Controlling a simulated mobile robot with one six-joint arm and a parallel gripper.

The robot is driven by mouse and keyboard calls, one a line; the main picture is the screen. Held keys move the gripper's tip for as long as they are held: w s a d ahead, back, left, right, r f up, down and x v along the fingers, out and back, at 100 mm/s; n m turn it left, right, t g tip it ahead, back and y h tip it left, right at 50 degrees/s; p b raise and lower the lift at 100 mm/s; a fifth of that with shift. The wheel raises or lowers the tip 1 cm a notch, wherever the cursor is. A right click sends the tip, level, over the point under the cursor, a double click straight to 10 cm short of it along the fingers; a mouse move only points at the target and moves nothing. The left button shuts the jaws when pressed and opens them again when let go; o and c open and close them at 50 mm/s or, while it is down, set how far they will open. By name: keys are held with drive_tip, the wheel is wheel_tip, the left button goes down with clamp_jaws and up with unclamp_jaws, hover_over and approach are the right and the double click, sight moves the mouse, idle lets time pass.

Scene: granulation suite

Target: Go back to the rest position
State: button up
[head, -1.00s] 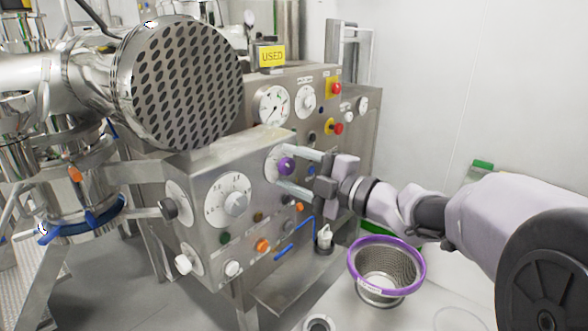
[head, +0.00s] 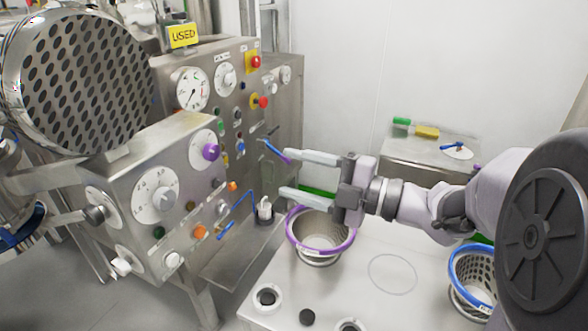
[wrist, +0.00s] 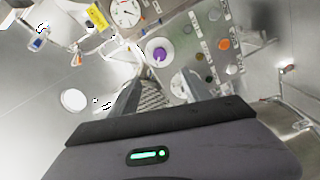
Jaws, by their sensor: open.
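My gripper (head: 283,173) is open and empty in the head view. Its two pale fingers point left, toward the steel control panel (head: 125,160), and stand apart from it. The purple knob (head: 210,152) on the panel's dial lies to the left of the fingertips, with a gap between. In the wrist view the fingers (wrist: 158,92) are spread, and the purple knob (wrist: 159,55) shows beyond them with nothing between the fingers touching it.
A purple-rimmed basket (head: 292,238) stands on the white table (head: 365,300) below my gripper. A blue-rimmed basket (head: 455,262) is at the right. A steel side table (head: 400,150) stands by the wall. A large perforated drum end (head: 85,85) is at the left. Space above the table's middle is clear.

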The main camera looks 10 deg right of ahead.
drive_tip(key=w+d+r+m+t+h, duration=0.2)
drive_tip(key=d+m+t+h, duration=0.15)
drive_tip(key=m+h, duration=0.35)
drive_tip(key=w+d+r+m+t+h, duration=0.2)
drive_tip(key=d+r+m+t+h, duration=0.15)
drive_tip(key=m+h, duration=0.35)
drive_tip(key=s+f+m+g+h, duration=0.2)
drive_tip(key=s+f+m+g, duration=0.6)
drive_tip(key=s+f+m, duration=0.5)
drive_tip(key=s+a+f+m+g+y, duration=0.2)
drive_tip(key=s+a+f+g+y, duration=0.1)
drive_tip(key=s+a, duration=0.5)
drive_tip(key=s+f+g, duration=0.1)
drive_tip(key=s, duration=0.2)
drive_tip(key=shift+a+y, duration=0.35)
drive_tip(key=shift+y, duration=0.05)
